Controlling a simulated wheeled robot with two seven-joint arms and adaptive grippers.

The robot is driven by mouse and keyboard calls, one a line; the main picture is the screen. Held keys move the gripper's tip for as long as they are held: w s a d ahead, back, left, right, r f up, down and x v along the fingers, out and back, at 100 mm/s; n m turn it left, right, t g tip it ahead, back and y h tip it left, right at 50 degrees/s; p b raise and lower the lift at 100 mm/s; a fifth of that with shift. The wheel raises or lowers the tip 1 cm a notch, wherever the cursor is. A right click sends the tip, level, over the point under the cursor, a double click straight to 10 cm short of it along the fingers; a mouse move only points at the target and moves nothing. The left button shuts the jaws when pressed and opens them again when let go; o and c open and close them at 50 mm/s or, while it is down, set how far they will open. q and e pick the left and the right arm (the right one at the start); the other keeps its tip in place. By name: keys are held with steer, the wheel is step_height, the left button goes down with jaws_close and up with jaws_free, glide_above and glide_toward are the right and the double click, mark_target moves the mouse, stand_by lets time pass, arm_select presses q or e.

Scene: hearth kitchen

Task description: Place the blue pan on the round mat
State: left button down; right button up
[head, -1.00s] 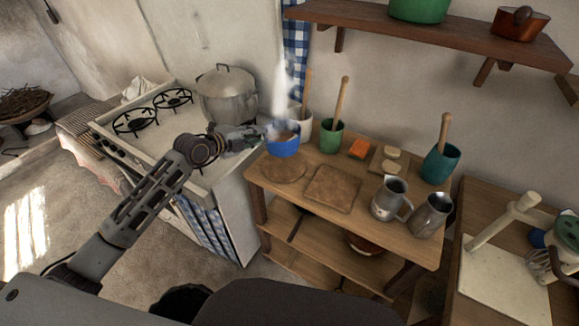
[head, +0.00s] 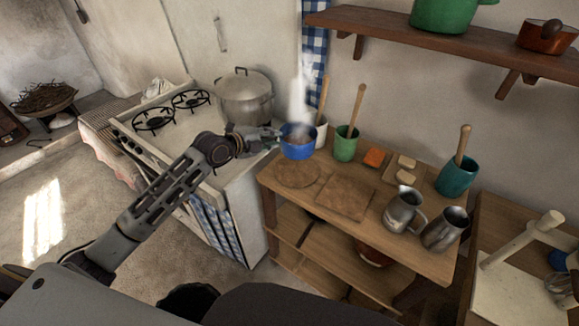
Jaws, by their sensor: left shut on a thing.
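The blue pan (head: 298,152) steams and looks upright, with brown contents inside. My left gripper (head: 275,135) is shut on the pan's left side, where its handle is. The gripper's fingertips are small and partly hidden against the pan. The round mat (head: 297,175) is a brown disc at the left end of the wooden table. The pan shows just above the mat's far edge in the picture and covers part of that edge. I cannot tell how high the pan is above the tabletop. My right gripper is out of view.
A square brown board (head: 346,197) lies right of the mat. Behind stand a white cup (head: 320,131) and a green cup (head: 345,148) with wooden handles. Metal jugs (head: 404,211) stand at the right. The stove with a large pot (head: 245,97) is at left.

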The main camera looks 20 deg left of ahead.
arm_select(q)
steer(key=shift+f, duration=0.65)
steer(key=shift+f+p, duration=0.35)
steer(key=shift+f, duration=3.75)
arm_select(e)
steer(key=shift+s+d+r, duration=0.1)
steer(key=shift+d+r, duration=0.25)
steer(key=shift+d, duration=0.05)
arm_select(q)
steer(key=shift+f, duration=0.15)
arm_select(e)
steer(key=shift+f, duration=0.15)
arm_select(q)
steer(key=c, duration=1.3)
jaws_free()
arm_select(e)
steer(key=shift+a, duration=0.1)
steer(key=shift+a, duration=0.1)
arm_select(q)
steer(key=shift+s, duration=0.1)
